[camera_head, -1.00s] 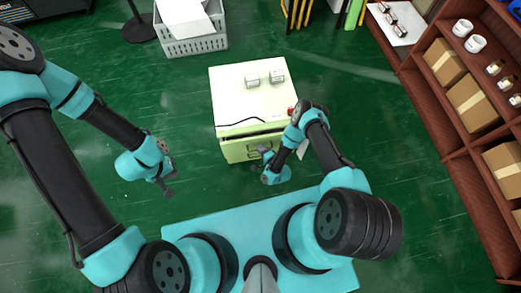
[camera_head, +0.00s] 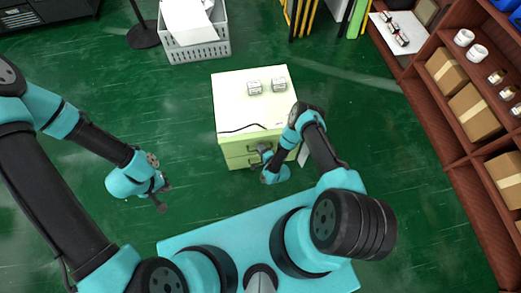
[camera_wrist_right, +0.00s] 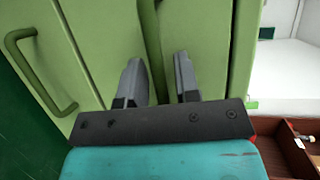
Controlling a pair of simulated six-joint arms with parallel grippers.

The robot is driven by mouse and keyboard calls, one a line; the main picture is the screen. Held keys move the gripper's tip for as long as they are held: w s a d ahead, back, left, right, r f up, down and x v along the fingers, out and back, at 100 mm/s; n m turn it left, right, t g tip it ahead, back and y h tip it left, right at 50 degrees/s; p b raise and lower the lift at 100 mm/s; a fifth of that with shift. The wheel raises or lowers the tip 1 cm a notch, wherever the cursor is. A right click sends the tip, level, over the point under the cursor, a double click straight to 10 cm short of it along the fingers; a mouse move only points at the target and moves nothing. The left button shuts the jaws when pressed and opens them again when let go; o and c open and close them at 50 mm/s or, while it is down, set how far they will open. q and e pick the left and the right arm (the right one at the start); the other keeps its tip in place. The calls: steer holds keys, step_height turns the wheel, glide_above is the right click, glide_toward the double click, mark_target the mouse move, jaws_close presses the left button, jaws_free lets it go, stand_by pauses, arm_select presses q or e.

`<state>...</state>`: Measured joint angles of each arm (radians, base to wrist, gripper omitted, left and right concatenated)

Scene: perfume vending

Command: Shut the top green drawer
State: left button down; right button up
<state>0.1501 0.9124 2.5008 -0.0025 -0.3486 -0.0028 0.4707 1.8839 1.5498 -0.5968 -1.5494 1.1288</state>
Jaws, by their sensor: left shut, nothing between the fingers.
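The small green cabinet (camera_head: 240,160) stands ahead of my base, with a pale top. Its top green drawer (camera_head: 236,147) looks flush or nearly flush with the body in the head view. My right gripper (camera_head: 264,156) is at the drawer fronts, partly behind its own wrist. In the right wrist view my right gripper (camera_wrist_right: 160,85) has its fingers apart, with a green edge or bar between them; I cannot tell whether they touch it. A green handle (camera_wrist_right: 40,75) shows to the left. My left gripper (camera_head: 164,196) is shut and empty over the floor, left of the cabinet.
Two small white boxes (camera_head: 267,86) sit on the cabinet top. A grey basket (camera_head: 197,45) stands behind it. A wooden shelf (camera_head: 455,150) with cartons is at the right. The green floor left of the cabinet is clear.

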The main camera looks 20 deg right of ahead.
steer(key=shift+w+d+r, duration=0.1)
steer(key=shift+r, duration=0.05)
steer(key=v, duration=1.7)
steer(key=shift+s, duration=0.3)
steer(key=shift+w, duration=0.1)
steer(key=w+d+r+n+g+y, duration=0.1)
steer(key=w+r+n+g, duration=0.25)
steer(key=r+n, duration=0.2)
steer(key=w+d+r+n+g, duration=0.1)
steer(key=w+r+n+g, duration=0.25)
steer(key=r+g, duration=0.2)
steer(key=s+a+r+n+g, duration=0.1)
steer(key=s+r+n+g, duration=0.1)
steer(key=r, duration=0.7)
steer(key=s+a+r+n+g, duration=0.2)
steer(key=s+r, duration=0.3)
steer(key=r, duration=0.4)
steer(key=shift+s+a+n+g+h, duration=0.2)
steer(key=shift+n+g+h, duration=0.2)
steer(key=shift+n+g, duration=0.35)
